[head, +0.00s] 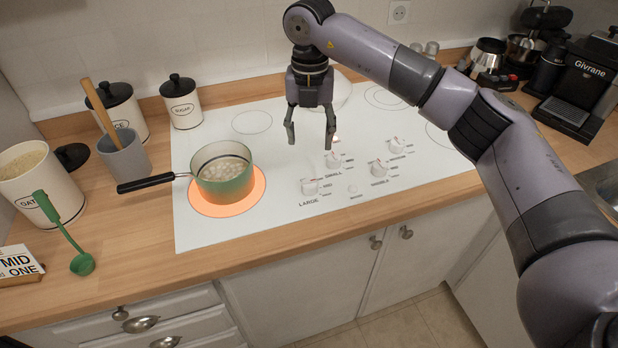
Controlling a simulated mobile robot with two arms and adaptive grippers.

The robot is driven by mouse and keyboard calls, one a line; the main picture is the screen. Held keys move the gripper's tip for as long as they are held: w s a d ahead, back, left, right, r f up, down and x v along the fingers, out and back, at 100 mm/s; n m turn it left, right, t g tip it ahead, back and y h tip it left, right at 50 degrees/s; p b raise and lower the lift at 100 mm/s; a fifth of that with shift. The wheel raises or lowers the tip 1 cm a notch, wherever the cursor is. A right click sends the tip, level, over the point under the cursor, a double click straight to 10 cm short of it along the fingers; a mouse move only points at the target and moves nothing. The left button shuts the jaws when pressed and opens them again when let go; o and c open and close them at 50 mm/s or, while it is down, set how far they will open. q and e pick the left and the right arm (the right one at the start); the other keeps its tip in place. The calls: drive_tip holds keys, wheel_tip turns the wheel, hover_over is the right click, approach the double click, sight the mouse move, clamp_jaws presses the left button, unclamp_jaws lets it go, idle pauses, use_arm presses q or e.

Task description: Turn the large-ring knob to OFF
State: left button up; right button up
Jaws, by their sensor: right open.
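The large-ring knob (310,186) is on the white cooktop (215,232), just above the printed word LARGE, at the front left of a group of several knobs. The large ring (228,208) at the cooktop's front left glows orange. A green pot (224,184) with pale contents stands on it, its black handle pointing left. My right gripper (311,144) is open and empty, fingers pointing down, above the cooktop and behind the large-ring knob, apart from it. The knob's exact pointer setting is too small to read. My left gripper is not in view.
Other knobs (379,168) sit close to the right of the large-ring knob. Canisters (182,102), a grey utensil cup (124,158) and a green ladle (82,262) stand or lie on the left counter. A coffee machine (578,95) is at the right.

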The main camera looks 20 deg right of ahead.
sight(309, 181)
wheel_tip(309, 181, down, 13)
drive_tip(key=p, duration=0.3)
drive_tip(key=shift+f, duration=0.15)
drive_tip(key=shift+w+f, duration=0.1)
drive_tip(key=shift+f, duration=0.45)
drive_tip(key=shift+c, duration=0.4)
drive_tip(key=c, duration=1.1)
